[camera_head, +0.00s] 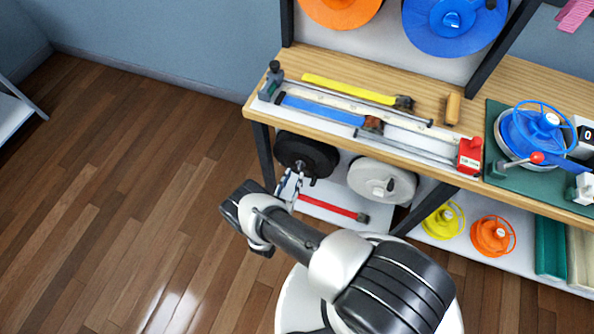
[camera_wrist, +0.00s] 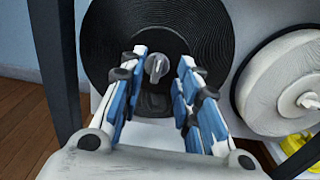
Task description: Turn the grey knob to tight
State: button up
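A grey knob (camera_wrist: 157,67) sits at the centre of a black coiled reel (camera_wrist: 105,42) in the wrist view. The reel (camera_head: 318,147) hangs under the bench in the head view. My gripper (camera_wrist: 162,58) is open, with its blue and white fingers to the left and right of the knob. I see no clear contact, and the gap in depth is hard to judge. In the head view my gripper (camera_head: 291,182) is just in front of the black reel. No tight mark is readable, so the knob's setting cannot be told.
A white reel (camera_head: 383,181) with a light grey hub piece (camera_wrist: 309,100) is right of the black reel. The bench (camera_head: 340,62) above carries strap tools. A dark bench leg (camera_wrist: 57,58) is close on the left. A red bar (camera_head: 328,207) lies below.

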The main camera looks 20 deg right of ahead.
aim_at(299, 167)
jog(key=shift+b+x, duration=0.3)
jog(key=shift+x, duration=1.8)
grip_shut()
